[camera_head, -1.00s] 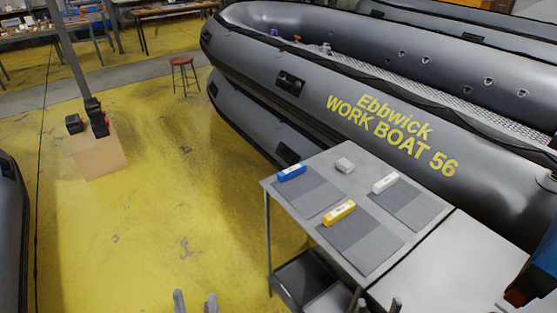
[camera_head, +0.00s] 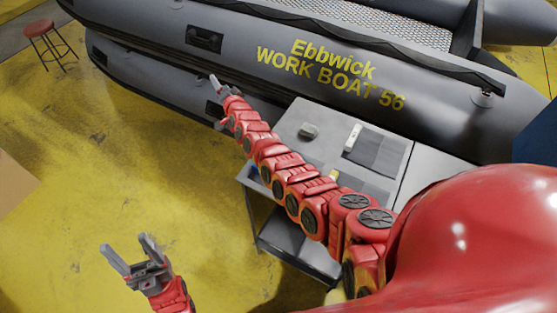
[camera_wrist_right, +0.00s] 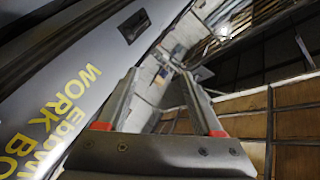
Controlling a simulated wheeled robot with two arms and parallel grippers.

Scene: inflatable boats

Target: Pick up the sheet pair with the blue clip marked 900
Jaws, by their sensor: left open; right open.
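A small bit of the blue clip (camera_head: 253,169) shows at the left end of the grey table (camera_head: 290,117) in the head view. My right arm crosses in front and hides most of the clip and its sheets; no marking can be read. My right gripper (camera_head: 216,88) is open and empty, beyond the table's left end, in front of the boat's side. Its two spread fingers show in the right wrist view (camera_wrist_right: 160,76), with nothing between them. My left gripper (camera_head: 126,244) is open and empty over the yellow floor, left of the table.
A white clip (camera_head: 353,137) lies on dark sheets (camera_head: 380,152) on the table. A yellow clip (camera_head: 334,176) is partly hidden by my arm. A small grey block (camera_head: 308,130) lies nearby. The inflatable boat (camera_head: 150,55) stands close behind the table.

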